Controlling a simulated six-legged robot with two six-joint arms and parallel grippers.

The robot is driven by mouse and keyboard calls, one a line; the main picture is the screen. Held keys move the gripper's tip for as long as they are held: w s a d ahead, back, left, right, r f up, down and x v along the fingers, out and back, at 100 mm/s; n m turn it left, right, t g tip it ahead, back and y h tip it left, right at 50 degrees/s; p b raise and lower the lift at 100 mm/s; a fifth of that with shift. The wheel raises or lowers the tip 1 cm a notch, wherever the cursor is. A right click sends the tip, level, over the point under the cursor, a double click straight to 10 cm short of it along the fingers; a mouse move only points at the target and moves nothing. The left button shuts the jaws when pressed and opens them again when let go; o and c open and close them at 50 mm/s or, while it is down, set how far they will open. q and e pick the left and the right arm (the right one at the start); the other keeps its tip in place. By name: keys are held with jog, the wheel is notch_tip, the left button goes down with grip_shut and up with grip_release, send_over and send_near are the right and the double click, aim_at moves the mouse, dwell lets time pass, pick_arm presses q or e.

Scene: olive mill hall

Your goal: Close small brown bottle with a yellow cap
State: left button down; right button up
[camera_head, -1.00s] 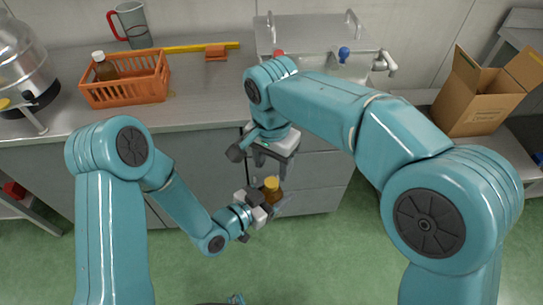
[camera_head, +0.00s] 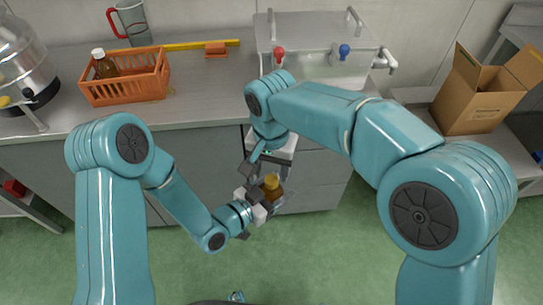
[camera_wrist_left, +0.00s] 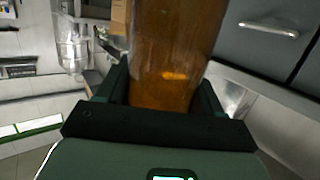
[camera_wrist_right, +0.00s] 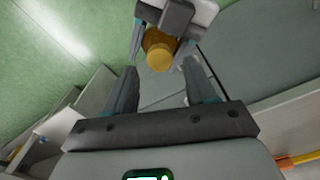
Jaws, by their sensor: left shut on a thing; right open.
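The small brown bottle (camera_head: 273,195) is held in the air in front of the counter by my left gripper (camera_head: 262,200), which is shut on its body. In the left wrist view the brown bottle body (camera_wrist_left: 174,60) fills the space between the fingers. The yellow cap (camera_head: 271,181) sits on top of the bottle; it also shows in the right wrist view (camera_wrist_right: 159,55). I cannot tell how tight it is. My right gripper (camera_head: 268,167) is open, just above the cap. In the right wrist view the cap lies beyond the open fingertips, apart from them.
On the counter (camera_head: 200,110) stand an orange basket (camera_head: 125,90) holding a white-capped brown bottle (camera_head: 104,66), a mug (camera_head: 133,24) and an orange block (camera_head: 215,49). An open cardboard box (camera_head: 478,105) stands at right.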

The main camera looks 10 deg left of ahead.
aim_at(272, 179)
jog(key=shift+f, duration=1.8)
grip_shut()
jog(key=shift+m, duration=0.9)
jog(key=shift+o, duration=0.7)
grip_release()
jog(key=shift+r, duration=0.1)
notch_tip(272, 179, up, 12)
jog(key=shift+d, duration=0.1)
